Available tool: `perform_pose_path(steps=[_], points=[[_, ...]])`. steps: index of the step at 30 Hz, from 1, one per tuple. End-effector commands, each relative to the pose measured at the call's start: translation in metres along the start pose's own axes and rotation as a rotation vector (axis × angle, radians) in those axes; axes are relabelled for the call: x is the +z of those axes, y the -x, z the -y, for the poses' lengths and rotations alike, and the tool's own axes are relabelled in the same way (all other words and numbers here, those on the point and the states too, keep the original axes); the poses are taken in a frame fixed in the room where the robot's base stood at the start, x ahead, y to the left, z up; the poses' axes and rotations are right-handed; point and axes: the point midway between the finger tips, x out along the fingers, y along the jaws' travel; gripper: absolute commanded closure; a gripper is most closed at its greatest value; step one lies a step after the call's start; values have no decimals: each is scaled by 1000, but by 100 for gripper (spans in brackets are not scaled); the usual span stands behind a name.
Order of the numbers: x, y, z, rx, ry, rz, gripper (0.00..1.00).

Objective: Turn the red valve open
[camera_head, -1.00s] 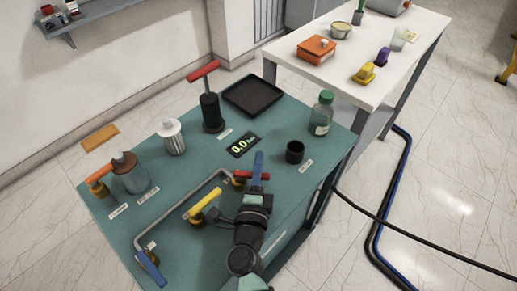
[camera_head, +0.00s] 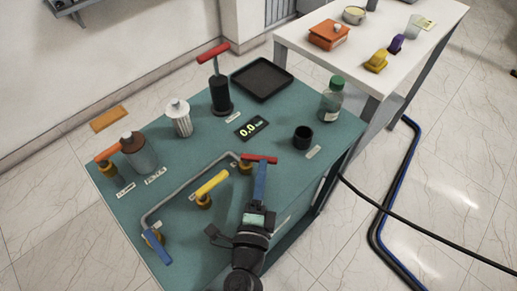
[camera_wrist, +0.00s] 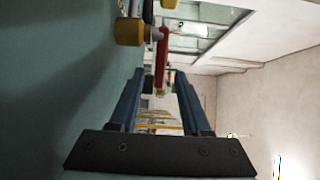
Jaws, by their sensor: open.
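The red valve handle (camera_head: 259,158) sits on a brass body (camera_head: 245,167) at the far right end of the grey pipe on the teal table (camera_head: 213,151). My gripper (camera_head: 262,166), with blue fingers, is right at the handle, its tips at the near side of the red bar. In the wrist view the red handle (camera_wrist: 163,55) shows ahead, between the lines of the two open fingers (camera_wrist: 159,75), and the brass body shows there too (camera_wrist: 129,32). The fingers are apart with nothing held. I cannot tell whether either finger touches the handle.
A yellow-handled valve (camera_head: 211,183) stands left of my gripper, and a blue-handled valve (camera_head: 157,247) is at the near left. A black cup (camera_head: 302,137) and a bottle (camera_head: 331,100) stand to the right. The display (camera_head: 251,128) reads 0.0.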

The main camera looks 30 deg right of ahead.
Motion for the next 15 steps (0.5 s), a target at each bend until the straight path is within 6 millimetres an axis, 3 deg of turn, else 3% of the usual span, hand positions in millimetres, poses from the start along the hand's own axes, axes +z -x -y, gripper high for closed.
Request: perform_pose_path(steps=[6, 15], points=[[0, 38, -2, 2, 0, 2, 52], [0, 54, 0, -1, 0, 0, 52]])
